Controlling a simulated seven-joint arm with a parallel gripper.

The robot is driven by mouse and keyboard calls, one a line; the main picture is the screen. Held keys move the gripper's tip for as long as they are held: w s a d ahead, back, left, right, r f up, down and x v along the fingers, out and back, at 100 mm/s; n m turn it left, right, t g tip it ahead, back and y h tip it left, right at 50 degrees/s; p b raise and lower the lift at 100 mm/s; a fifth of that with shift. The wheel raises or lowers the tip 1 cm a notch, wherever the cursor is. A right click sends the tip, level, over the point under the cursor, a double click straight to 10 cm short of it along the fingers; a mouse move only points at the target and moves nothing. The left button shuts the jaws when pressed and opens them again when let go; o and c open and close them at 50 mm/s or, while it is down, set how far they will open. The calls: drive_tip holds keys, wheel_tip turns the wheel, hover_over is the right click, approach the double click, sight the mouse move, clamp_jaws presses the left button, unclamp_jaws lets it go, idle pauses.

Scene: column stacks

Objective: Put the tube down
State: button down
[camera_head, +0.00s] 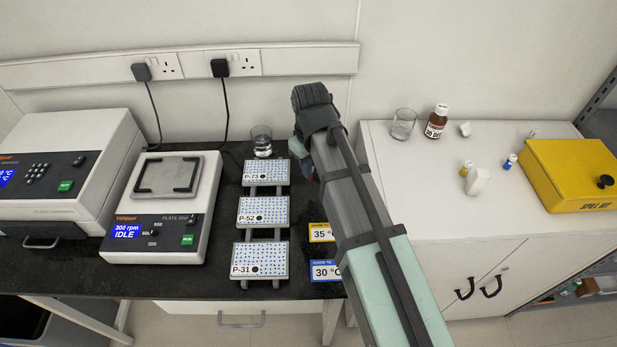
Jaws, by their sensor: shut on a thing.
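My gripper (299,152) is at the far end of my arm, over the right end of the dark bench, just right of the plate labelled P-73. My own arm hides most of it. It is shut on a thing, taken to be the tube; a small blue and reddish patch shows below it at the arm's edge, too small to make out. I cannot tell whether the tube touches the bench. On the white cabinet top, a small blue-capped vial (511,161) and a yellow-capped vial (466,168) stand apart from my gripper.
Plates P-73 (265,172), P-52 (262,212) and P-31 (260,261) stand in a column. A glass beaker (262,141) is behind them. A plate shaker (160,210) stands left. Cards reading 35 (321,232) and 30 °C (325,271) lie by my arm. The white cabinet (430,200) is right.

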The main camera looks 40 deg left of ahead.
drive_tip(key=shift+f, duration=2.4)
drive_tip(key=shift+f, duration=0.15)
drive_tip(key=c, duration=1.1)
unclamp_jaws()
drive_tip(key=shift+o, duration=0.2)
wheel_tip(320, 180, up, 12)
drive_tip(key=shift+s+r, duration=0.1)
drive_tip(key=shift+r, duration=0.05)
